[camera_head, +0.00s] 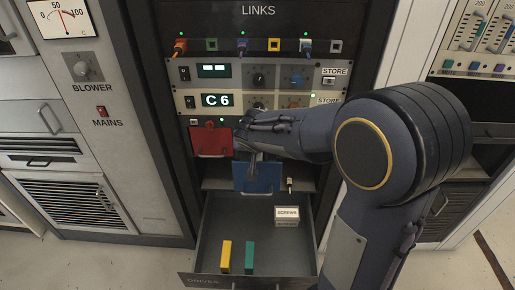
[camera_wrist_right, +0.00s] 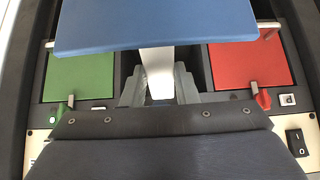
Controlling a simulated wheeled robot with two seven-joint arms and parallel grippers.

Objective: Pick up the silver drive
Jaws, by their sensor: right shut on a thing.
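No drive that is clearly silver shows in either view. My right gripper (camera_head: 250,150) is in front of the rack, below the C6 panel. A red drive (camera_head: 211,141) sits in the rack; a green drive (camera_wrist_right: 80,77) shows in the right wrist view. My left gripper is out of view.
The open drawer (camera_head: 205,282) below holds an upright yellow piece (camera_head: 226,257), a teal piece (camera_head: 250,257) and a small labelled box (camera_head: 287,213). Coloured plugs with cables (camera_head: 243,46) line the rack above. My right arm hides part of the rack.

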